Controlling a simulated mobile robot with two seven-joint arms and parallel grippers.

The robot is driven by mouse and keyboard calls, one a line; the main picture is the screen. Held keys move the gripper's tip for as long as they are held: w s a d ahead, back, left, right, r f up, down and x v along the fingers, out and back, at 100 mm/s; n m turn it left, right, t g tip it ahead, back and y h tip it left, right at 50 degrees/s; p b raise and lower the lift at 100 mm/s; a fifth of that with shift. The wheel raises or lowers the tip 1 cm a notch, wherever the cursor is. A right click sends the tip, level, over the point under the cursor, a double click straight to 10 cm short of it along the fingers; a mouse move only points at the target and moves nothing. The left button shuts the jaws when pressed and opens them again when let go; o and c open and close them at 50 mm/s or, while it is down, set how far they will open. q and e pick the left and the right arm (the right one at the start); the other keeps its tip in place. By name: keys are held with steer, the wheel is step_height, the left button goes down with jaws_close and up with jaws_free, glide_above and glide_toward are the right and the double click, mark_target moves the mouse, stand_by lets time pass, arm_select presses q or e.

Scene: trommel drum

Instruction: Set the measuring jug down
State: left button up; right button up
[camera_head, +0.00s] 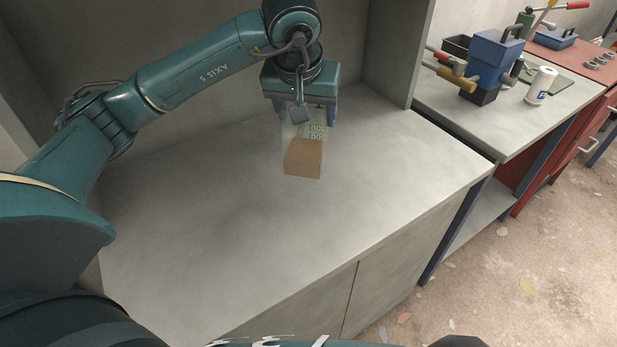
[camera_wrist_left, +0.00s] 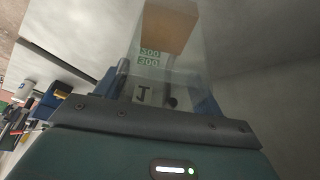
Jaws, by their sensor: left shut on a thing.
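The measuring jug (camera_head: 317,132) is a clear, see-through vessel with green markings and a brown mass filling its lower part. It hangs upright below my left gripper (camera_head: 305,113), over the back of the grey worktop (camera_head: 240,220). My left gripper is shut on the jug near its top. Whether its base touches the worktop or is just above it, I cannot tell. In the left wrist view the jug (camera_wrist_left: 150,72) runs away from the jaws, with green "300" marks, a letter J tag and the brown contents at the far end. My right gripper is not in view.
The worktop around the jug is bare, with grey walls behind and a panel (camera_head: 398,50) at its right. Beyond stands another bench with a blue device (camera_head: 492,60) and a white can (camera_head: 541,86). A red cabinet (camera_head: 585,135) is at far right.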

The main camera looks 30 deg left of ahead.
mark_target(306, 148)
arm_select(q)
steer(key=shift+f+p, duration=0.3)
steer(key=shift+f, duration=3.9)
steer(key=o, duration=1.7)
steer(key=shift+f, duration=0.1)
steer(key=shift+r+p, duration=0.3)
steer(key=b+v, duration=0.1)
steer(key=v, duration=1.1)
steer(key=shift+f, duration=0.1)
